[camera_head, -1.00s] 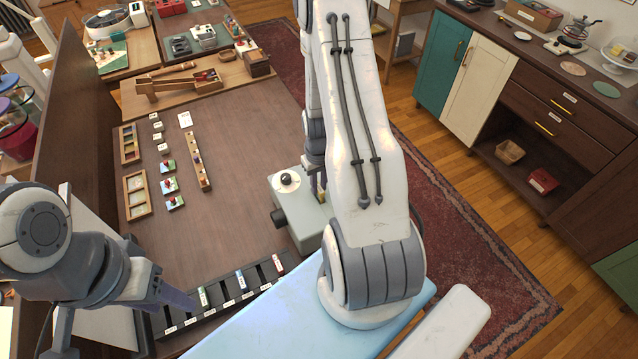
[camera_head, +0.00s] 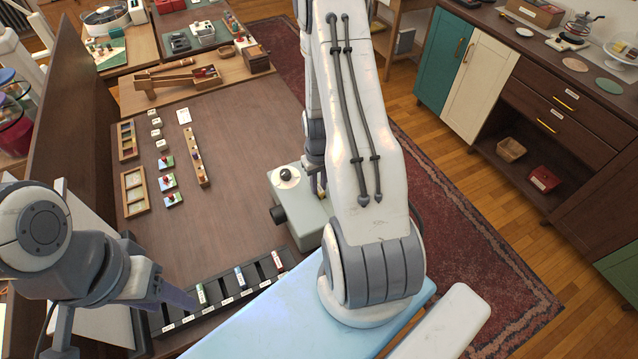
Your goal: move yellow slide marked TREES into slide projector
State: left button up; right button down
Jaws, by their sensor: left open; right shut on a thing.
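My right gripper (camera_head: 318,186) is at the projector's far right side, mostly hidden behind my own arm. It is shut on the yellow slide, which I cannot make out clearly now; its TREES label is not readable. My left gripper (camera_head: 178,297) is open and empty at the lower left, over the left end of the black slide rack (camera_head: 232,302).
The rack holds several slides with coloured tops, among them green, blue and red. Wooden frames (camera_head: 136,190), small picture blocks (camera_head: 167,182) and a narrow wooden strip (camera_head: 195,155) lie on the table's left half. The table's middle is clear.

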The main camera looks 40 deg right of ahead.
jog(key=shift+f, duration=0.2)
jog(key=c, duration=0.7)
grip_release()
jog(key=shift+r+p, duration=2.35)
jog(key=shift+r, duration=0.7)
jog(key=shift+a, duration=0.1)
